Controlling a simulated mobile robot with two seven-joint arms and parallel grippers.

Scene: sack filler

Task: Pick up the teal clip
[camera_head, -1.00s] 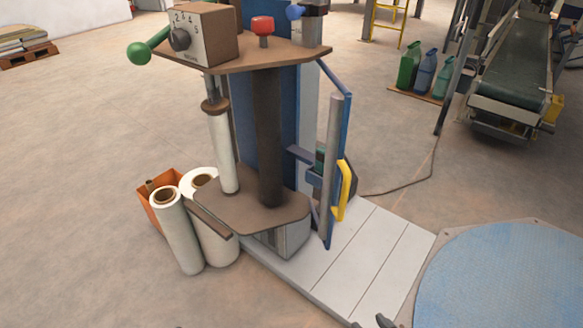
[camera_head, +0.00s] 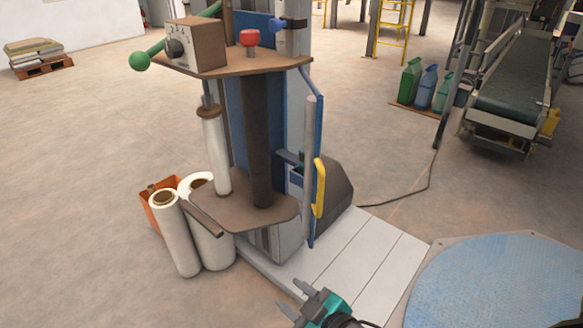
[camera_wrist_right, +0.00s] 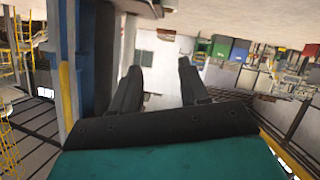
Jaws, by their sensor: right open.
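My right gripper (camera_head: 291,296) shows at the bottom of the head view, with a teal body and grey fingers. It is open and empty, above the pale platform's front edge. In the right wrist view its two dark fingers (camera_wrist_right: 157,72) stand apart with nothing between them. A small dark green-teal piece (camera_head: 302,157) shows on the wrapping machine, left of the yellow handle (camera_head: 319,188). It is too small to tell whether it is the teal clip. The gripper is well in front of and below it. My left gripper is not in view.
The wrapping machine (camera_head: 205,43) has a brown control box and a lower brown shelf (camera_head: 240,213). White film rolls (camera_head: 176,235) stand at its left. The pale platform (camera_head: 345,255) and blue round turntable (camera_head: 490,285) lie to the right.

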